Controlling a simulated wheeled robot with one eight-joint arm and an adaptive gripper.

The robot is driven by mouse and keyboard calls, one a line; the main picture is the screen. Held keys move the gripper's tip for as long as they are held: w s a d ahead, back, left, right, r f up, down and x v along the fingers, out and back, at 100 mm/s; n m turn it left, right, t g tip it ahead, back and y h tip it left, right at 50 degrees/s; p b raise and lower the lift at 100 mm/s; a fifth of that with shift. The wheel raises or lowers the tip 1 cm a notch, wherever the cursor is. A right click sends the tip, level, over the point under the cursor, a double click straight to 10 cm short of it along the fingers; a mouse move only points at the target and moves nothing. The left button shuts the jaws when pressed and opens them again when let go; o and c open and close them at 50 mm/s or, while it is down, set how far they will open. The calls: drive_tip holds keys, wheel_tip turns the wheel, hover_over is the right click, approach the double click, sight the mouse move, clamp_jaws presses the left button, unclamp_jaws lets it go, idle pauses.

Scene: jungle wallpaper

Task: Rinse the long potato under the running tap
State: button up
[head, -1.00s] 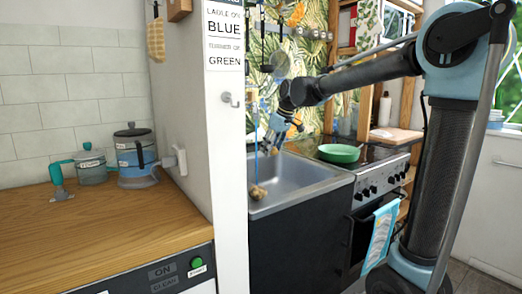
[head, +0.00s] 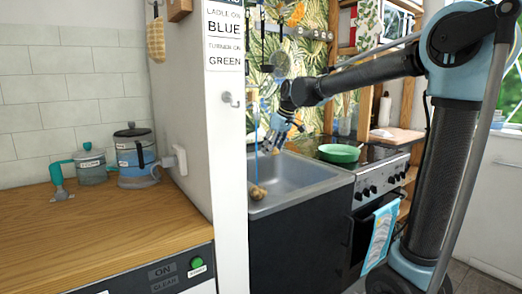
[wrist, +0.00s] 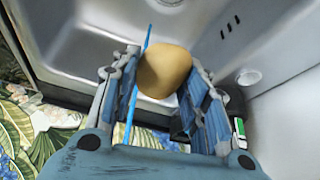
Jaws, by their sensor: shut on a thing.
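A tan, rounded potato (wrist: 165,70) is between the two fingers of my gripper (wrist: 163,58) in the wrist view, seen nearly end-on. The gripper is shut on it. A thin blue stream (wrist: 131,92) runs close along the potato's left side there; I cannot tell if it touches. In the head view the gripper (head: 273,143) points down over the grey sink (head: 300,180), small and partly blurred. The blue stream (head: 256,135) falls left of it, above a brown lump (head: 258,192) low in the sink. I cannot tell whether this lump is the held potato. The tap is not clear.
A white partition (head: 227,150) hides the sink's left side. A stove with a green pan (head: 338,153) stands right of the sink. A wooden counter (head: 110,220) with a kettle (head: 135,155) and a jar (head: 91,167) is at left.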

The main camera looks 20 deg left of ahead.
idle(0.4)
drive_tip(key=shift+s+d+r, duration=0.8)
drive_tip(key=shift+s+r, duration=0.2)
drive_tip(key=shift+s+d+r, duration=0.8)
drive_tip(key=shift+s+r, duration=0.15)
drive_tip(key=shift+r, duration=0.05)
